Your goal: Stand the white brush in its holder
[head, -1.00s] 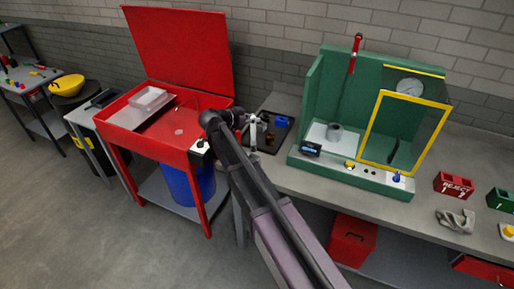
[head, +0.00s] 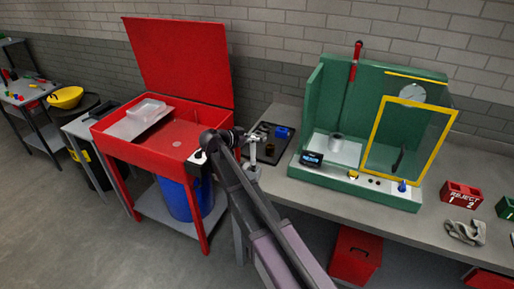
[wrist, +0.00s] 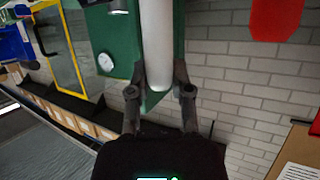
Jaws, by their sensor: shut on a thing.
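My gripper (wrist: 160,92) is shut on a smooth white rod, which I take to be the white brush (wrist: 157,45), in the wrist view. The rod's rounded end lies between the fingers and the rest runs out of the top of the picture. Its bristles are not in view. In the head view my gripper (head: 254,145) is small, above the left end of the grey bench, by the red cabinet's right side. The brush cannot be clearly made out there. I cannot identify the brush holder in either view.
A dark tray (head: 262,130) with a blue block (head: 282,132) lies on the bench near my gripper. The green press stand (head: 318,110) with a yellow-framed guard (head: 373,128) stands to the right.

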